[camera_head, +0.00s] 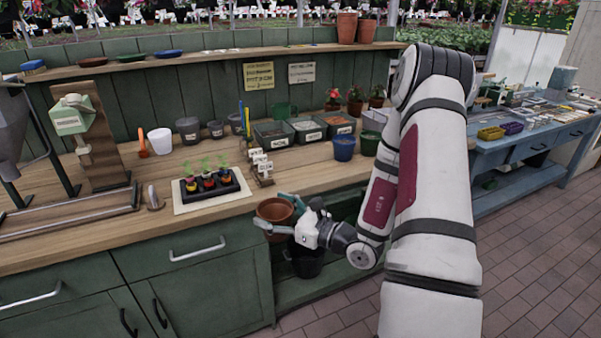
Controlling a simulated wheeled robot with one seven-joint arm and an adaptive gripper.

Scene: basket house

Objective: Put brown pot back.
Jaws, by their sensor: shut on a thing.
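The brown pot (274,210) is held upright in front of the bench's front edge, over the open lower shelf area. My gripper (283,219) is shut on the pot at its right side; its fingers partly hide the pot's near side. On the upper shelf at the back stand larger brown pots (346,27) beside one another. A dark bucket (305,262) stands below and behind my gripper, partly hidden by it.
The wooden bench top (215,222) holds a seedling tray (210,186), several bins (273,135), a blue pot (344,147) and a green pot (370,143). Small flowerpots (355,106) stand behind. Tiled floor (540,240) is free at right.

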